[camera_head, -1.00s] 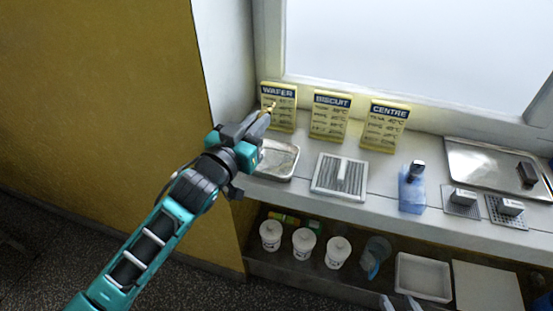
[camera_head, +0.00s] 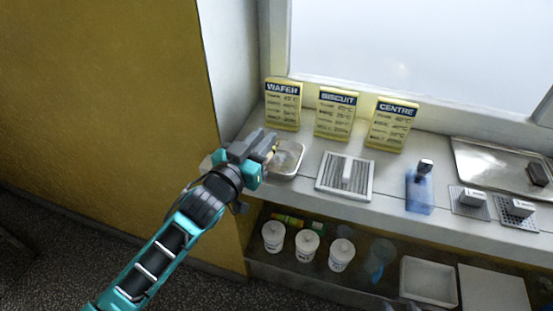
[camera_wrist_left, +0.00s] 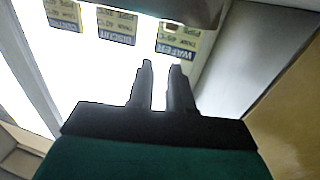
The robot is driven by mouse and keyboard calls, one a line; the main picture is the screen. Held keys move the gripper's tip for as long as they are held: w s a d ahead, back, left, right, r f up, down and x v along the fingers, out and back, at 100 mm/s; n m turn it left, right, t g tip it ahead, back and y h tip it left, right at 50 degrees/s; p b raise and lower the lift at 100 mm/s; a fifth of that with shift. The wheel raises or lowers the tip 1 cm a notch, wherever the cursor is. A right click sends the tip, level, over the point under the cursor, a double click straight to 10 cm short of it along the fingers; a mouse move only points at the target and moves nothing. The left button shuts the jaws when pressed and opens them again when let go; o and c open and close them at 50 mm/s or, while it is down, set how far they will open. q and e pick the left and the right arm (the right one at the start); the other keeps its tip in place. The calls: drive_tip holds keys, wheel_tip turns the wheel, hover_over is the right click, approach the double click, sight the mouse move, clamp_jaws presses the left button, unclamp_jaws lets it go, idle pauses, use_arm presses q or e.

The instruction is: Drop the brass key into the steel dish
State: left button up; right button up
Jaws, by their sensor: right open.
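The brass key (camera_head: 274,148) shows as a small gold bit at the fingertips of my left gripper (camera_head: 268,145). Most of the key is hidden by the fingers. The gripper is at the left rim of the steel dish (camera_head: 298,160), a shallow rectangular dish on the white counter. In the left wrist view, the two fingers of my left gripper (camera_wrist_left: 160,78) stand a small gap apart; the key is hard to make out there against the glare. My right gripper (camera_head: 399,307) barely shows at the bottom edge, open and apart from the counter.
The yellow WAFER card (camera_head: 284,105), BISCUIT card (camera_head: 336,115) and CENTRE card (camera_head: 391,125) stand behind. White tubs (camera_head: 307,246) stand on the shelf below.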

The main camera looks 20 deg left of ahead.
use_arm(q)
drive_tip(key=o, duration=0.3)
drive_tip(key=shift+o, duration=0.2)
drive_tip(key=v, duration=1.3)
drive_tip(key=shift+w, duration=0.1)
drive_tip(key=s+d+f+g+y, duration=0.1)
drive_tip(key=s+f+g, duration=0.2)
drive_tip(key=f, duration=0.6)
drive_tip(key=s+d+f+g+y, duration=0.1)
drive_tip(key=s+f+g, duration=0.2)
drive_tip(key=f, duration=0.7)
drive_tip(key=shift+s+f+g, duration=0.25)
drive_tip(key=shift+s+g, duration=0.15)
drive_tip(key=shift+s, duration=0.45)
